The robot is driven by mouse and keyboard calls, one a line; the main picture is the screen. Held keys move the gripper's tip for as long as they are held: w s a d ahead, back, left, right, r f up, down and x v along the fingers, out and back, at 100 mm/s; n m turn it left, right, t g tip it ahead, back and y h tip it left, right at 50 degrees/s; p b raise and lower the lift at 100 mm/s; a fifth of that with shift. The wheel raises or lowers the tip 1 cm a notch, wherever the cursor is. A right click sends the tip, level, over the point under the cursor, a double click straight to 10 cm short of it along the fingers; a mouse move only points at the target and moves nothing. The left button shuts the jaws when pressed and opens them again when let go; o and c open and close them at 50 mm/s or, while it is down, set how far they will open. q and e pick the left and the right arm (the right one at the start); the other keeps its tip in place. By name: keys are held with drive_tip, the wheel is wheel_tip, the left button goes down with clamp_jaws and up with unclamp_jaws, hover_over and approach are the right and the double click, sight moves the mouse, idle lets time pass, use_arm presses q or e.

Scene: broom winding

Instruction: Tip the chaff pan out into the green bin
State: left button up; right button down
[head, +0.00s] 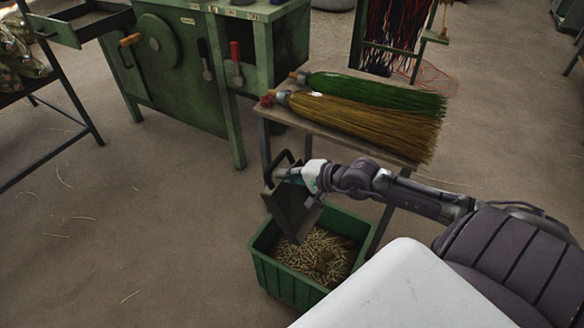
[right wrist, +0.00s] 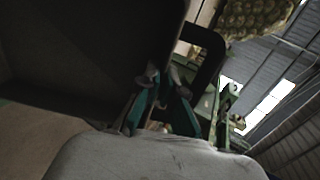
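The dark grey chaff pan (head: 293,210) hangs steeply tilted over the green bin, its lower edge inside the bin's opening. My right gripper (head: 281,175) is shut on the pan's black handle at its upper end. In the right wrist view the pan (right wrist: 80,50) fills the upper left, with the black handle (right wrist: 210,50) by the teal fingers (right wrist: 160,105). The green bin (head: 285,284) stands on the floor and holds pale chaff (head: 318,257) with a browner clump. The pan's inner face is mostly dark; I cannot tell whether anything is left in it. My left gripper is out of view.
A small table (head: 385,150) behind the bin carries a green broom (head: 370,92) and a straw-coloured broom (head: 360,122). A green machine (head: 175,60) stands at the back left. The floor left of the bin is clear except for stray straws.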

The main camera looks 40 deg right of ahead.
drive_tip(key=shift+w+a+f+g+h+p, duration=0.15)
drive_tip(key=shift+w+a+g+p, duration=0.2)
drive_tip(key=shift+w, duration=0.25)
drive_tip(key=shift+w+a+f+g+h+p, duration=0.15)
drive_tip(key=shift+w+g+p, duration=0.1)
drive_tip(key=shift+w+p, duration=0.25)
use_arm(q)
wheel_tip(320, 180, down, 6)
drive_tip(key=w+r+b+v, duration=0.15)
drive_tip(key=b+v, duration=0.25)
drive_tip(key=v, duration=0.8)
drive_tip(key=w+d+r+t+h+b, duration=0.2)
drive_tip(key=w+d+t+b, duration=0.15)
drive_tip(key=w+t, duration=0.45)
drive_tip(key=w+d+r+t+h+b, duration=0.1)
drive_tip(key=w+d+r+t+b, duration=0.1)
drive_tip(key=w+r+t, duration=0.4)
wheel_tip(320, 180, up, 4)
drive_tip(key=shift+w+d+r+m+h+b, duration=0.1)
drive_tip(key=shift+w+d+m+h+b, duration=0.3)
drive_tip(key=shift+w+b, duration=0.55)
use_arm(e)
drive_tip(key=w+a+f+g+h, duration=0.1)
drive_tip(key=w+f+g+h, duration=0.1)
drive_tip(key=f+g, duration=0.3)
drive_tip(key=w+a+f+g+h, duration=0.2)
drive_tip(key=w+f+g, duration=0.3)
drive_tip(key=f, duration=0.6)
drive_tip(key=shift+w+f, duration=0.15)
drive_tip(key=shift+w, duration=0.15)
